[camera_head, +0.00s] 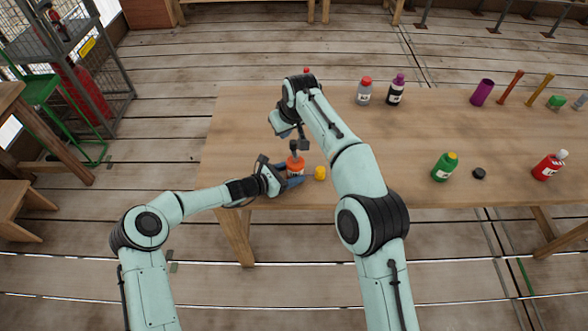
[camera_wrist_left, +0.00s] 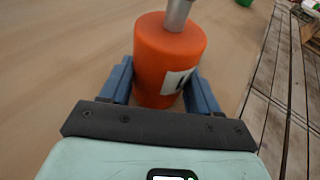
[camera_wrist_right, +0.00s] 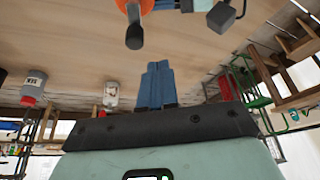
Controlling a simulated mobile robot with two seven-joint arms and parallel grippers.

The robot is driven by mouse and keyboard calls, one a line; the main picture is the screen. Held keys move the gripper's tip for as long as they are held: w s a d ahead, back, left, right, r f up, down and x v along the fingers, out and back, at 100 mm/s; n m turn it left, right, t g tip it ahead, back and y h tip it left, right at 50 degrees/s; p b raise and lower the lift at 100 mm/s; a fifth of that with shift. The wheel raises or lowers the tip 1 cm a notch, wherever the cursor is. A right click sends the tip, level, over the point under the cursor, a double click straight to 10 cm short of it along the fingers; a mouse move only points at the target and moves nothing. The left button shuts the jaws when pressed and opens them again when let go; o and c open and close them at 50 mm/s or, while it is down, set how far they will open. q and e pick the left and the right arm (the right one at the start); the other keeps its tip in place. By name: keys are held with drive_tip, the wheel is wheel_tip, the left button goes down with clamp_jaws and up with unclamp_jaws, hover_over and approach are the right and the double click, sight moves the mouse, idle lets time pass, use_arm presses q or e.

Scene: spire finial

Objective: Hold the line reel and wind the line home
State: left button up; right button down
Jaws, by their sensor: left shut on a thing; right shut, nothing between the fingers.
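The line reel (camera_head: 296,166) is an orange cylinder with a pale label, near the table's front left edge. In the left wrist view the orange reel (camera_wrist_left: 168,55) stands between the blue fingers, with a grey metal shaft (camera_wrist_left: 178,14) rising from its top. My left gripper (camera_head: 284,184) is shut around its body. A dark crank with a knob (camera_head: 299,147) sits above the reel; the knob (camera_wrist_right: 134,36) shows in the right wrist view. My right gripper (camera_wrist_right: 157,68) is shut and empty, its fingertips apart from the knob in that picture. Any line is not visible.
A yellow item (camera_head: 320,173) stands just right of the reel. A grey bottle (camera_head: 364,92) and a dark bottle (camera_head: 396,90) stand farther back. A green bottle (camera_head: 445,168), a black cap (camera_head: 479,173) and a red bottle (camera_head: 549,167) are at the right. The middle table is clear.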

sight(295, 145)
drive_tip(key=c, duration=1)
unclamp_jaws()
drive_tip(key=shift+w+d, duration=0.1)
drive_tip(key=shift+d, duration=0.15)
drive_tip(key=d+t, duration=0.1)
drive_tip(key=d, duration=0.1)
drive_tip(key=w+d+n+t, duration=0.1)
drive_tip(key=d, duration=0.2)
drive_tip(key=w+d+t, duration=0.1)
drive_tip(key=d, duration=0.1)
drive_tip(key=shift+w+d+r, duration=0.1)
drive_tip(key=shift+d, duration=0.05)
drive_tip(key=s+f+t+y, duration=0.1)
drive_tip(key=f, duration=0.2)
drive_tip(key=s+d+f+t+y, duration=0.1)
drive_tip(key=f, duration=0.2)
drive_tip(key=s+d+f+t+y, duration=0.1)
drive_tip(key=f+t+y, duration=0.1)
drive_tip(key=f, duration=0.1)
drive_tip(key=shift+s+f+n, duration=0.25)
drive_tip(key=shift+s+n, duration=0.05)
drive_tip(key=shift+s, duration=0.05)
drive_tip(key=s+a+r+m+t+y, duration=0.1)
drive_tip(key=s+r+t+y, duration=0.1)
drive_tip(key=s+t+y, duration=0.35)
drive_tip(key=shift+g+h, duration=0.75)
drive_tip(key=shift+h, duration=0.1)
drive_tip(key=x, duration=1)
drive_tip(key=shift+w+a+r, duration=0.1)
drive_tip(key=shift+a, duration=0.35)
